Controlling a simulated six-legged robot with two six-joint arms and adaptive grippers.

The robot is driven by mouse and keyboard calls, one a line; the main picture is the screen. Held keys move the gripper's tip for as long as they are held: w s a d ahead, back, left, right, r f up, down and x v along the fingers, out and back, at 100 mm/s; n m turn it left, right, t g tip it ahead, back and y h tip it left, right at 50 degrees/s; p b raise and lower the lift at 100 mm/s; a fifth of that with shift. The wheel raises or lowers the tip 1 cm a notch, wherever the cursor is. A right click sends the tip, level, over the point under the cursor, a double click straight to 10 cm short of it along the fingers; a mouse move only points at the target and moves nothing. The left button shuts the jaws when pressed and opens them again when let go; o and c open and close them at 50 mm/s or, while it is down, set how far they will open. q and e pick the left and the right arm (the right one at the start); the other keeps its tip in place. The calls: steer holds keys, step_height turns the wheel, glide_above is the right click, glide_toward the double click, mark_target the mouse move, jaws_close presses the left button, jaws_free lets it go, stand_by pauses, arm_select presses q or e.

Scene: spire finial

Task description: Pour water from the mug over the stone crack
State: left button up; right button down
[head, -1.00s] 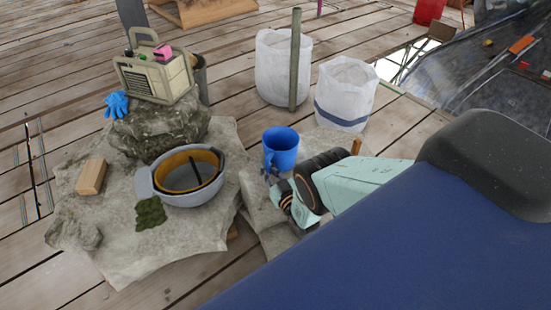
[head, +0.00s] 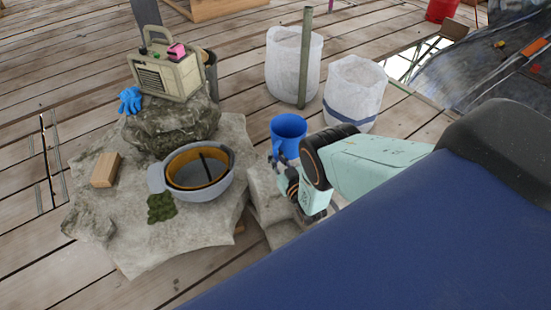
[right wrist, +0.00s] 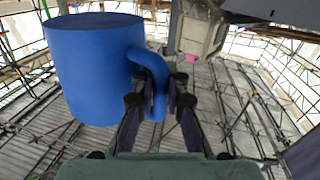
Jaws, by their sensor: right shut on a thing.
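The blue mug (head: 288,134) is upright at the end of my right arm in the head view. My right gripper (head: 279,164) is shut on its handle. In the right wrist view the mug (right wrist: 95,65) fills the upper left, and the fingers of the gripper (right wrist: 160,98) close around the handle. The mug's contents cannot be made out. A grey stone slab (head: 205,230) lies left of the mug on the plank floor. I cannot make out a crack in it. My left gripper is not in view.
On the slab stand a grey bowl (head: 226,182) with an orange-brown inside, a wooden block (head: 104,170), green moss (head: 161,207) and a rough rock (head: 170,128). A beige radio-like box (head: 168,75) and blue gloves (head: 130,100) rest on the rock. White sacks (head: 352,90) stand behind the mug.

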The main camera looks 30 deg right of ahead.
mark_target(276, 151)
steer(key=shift+r+p, duration=1.1)
steer(key=shift+r, duration=0.95)
steer(key=shift+a, duration=0.1)
